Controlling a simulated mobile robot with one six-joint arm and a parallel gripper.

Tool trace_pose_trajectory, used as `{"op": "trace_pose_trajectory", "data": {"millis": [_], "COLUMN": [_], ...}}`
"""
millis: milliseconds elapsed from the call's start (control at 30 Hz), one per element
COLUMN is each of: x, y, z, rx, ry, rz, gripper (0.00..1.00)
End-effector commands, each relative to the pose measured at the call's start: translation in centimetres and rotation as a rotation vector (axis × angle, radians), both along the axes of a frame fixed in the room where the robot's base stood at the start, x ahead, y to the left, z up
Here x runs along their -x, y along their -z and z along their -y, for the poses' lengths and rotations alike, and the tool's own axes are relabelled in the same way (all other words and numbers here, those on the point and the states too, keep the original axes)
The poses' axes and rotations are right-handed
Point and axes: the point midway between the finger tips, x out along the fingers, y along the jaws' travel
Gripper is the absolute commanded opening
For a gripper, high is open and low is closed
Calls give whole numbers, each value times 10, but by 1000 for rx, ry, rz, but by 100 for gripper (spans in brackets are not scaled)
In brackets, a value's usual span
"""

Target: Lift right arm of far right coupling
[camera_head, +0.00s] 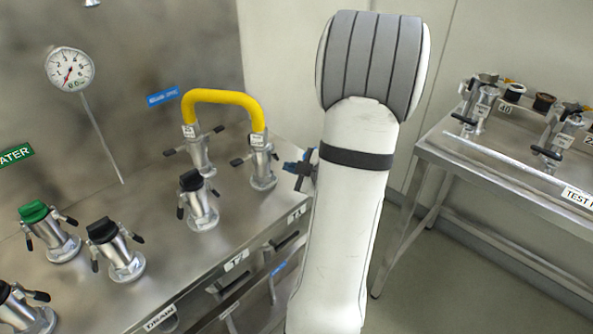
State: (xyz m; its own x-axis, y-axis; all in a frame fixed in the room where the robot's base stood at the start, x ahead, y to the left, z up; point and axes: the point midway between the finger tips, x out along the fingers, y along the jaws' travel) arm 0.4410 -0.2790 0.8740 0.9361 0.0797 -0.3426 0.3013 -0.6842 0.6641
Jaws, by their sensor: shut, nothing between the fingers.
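The far right coupling (262,167) is a silver upright fitting on the steel bench, with one end of a yellow hose bend (225,97) on its top. Its left arm is a dark lever pointing left. Its right side lies close to a small dark and blue part of my gripper (301,168), which shows at the left edge of my white arm. The gripper is shut with nothing held. Most of it is hidden behind my arm, and I cannot tell whether it touches the coupling's right arm.
The coupling to its left (200,152) carries the hose's other end. Black-capped couplings (201,207) and a green-capped one (50,232) stand nearer on the bench. A gauge (70,69) is on the back panel. A test table (480,170) stands at right, with open floor between.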

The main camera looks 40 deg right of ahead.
Motion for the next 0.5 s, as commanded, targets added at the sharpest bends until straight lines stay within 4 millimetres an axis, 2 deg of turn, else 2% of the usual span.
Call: {"op": "trace_pose_trajectory", "data": {"millis": [500], "x": [-34], "y": [14], "z": [-3], "rx": [0], "ry": [0], "rz": [0], "gripper": [0]}}
